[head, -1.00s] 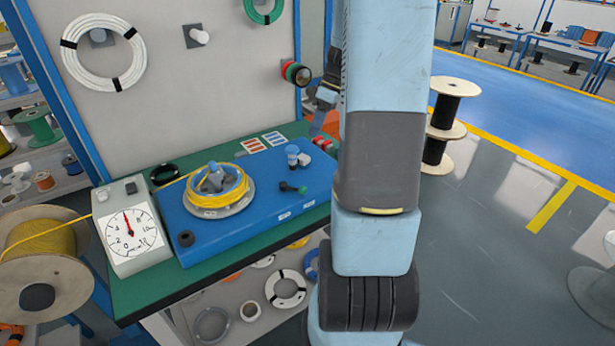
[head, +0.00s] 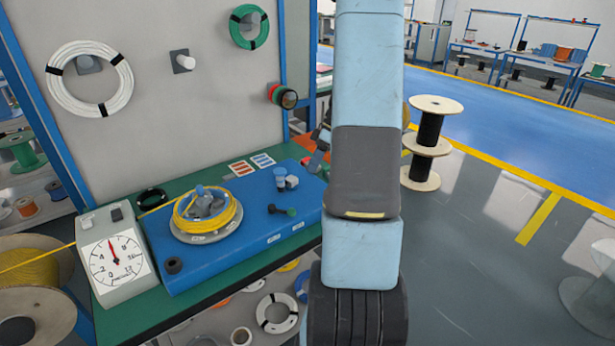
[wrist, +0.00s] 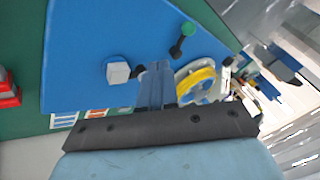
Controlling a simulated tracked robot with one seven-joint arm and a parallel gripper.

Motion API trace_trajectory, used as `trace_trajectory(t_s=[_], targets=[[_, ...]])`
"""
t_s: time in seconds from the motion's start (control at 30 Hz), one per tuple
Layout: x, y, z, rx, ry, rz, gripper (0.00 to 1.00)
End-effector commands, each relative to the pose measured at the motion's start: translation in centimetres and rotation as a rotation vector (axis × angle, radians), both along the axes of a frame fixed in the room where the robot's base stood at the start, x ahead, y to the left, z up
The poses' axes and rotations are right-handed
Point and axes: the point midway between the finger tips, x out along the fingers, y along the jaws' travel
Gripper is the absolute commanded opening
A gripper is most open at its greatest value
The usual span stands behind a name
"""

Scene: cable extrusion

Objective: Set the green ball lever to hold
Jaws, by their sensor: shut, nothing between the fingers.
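The lever (head: 283,211) is a short dark arm lying roughly level on the blue machine top (head: 250,228), right of the yellow coil. In the wrist view its green ball (wrist: 188,29) is plain, with the dark arm (wrist: 178,47) running down-left from it. My gripper (wrist: 157,68) is shut and empty over the blue top. In the wrist picture its fingertips are below and left of the lever, apart from it in the image. In the head view my arm hides most of the gripper. Small white labels (head: 274,239) on the machine's front edge are too small to read.
A yellow cable coil (head: 226,221) sits on a reel left of the lever. A blue knob (head: 280,178) and a pale block (head: 292,182) stand behind the lever. A dial gauge (head: 115,258) is at the left. Open floor (head: 470,260) lies to the right.

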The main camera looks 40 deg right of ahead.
Motion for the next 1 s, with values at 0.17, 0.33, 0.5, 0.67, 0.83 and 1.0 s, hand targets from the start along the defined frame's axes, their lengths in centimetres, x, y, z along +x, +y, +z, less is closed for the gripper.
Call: trace_trajectory(t_s=[0.17, 0.33, 0.5, 0.67, 0.83, 1.0], targets=[[-0.1, 1.7, -2.5, 0.001, 0.002, 0.002, 0.00], [-0.2, 3.3, -4.9, 0.001, 0.004, 0.001, 0.00], [-0.3, 4.9, -7.4, 0.001, 0.004, 0.001, 0.00], [-1.8, 6.5, -7.6, -0.001, 0.002, 0.000, 0.00], [-2.6, 7.5, -7.9, -0.001, 0.001, -0.001, 0.00], [-2.8, 7.7, -7.9, -0.002, 0.000, -0.001, 0.00]])
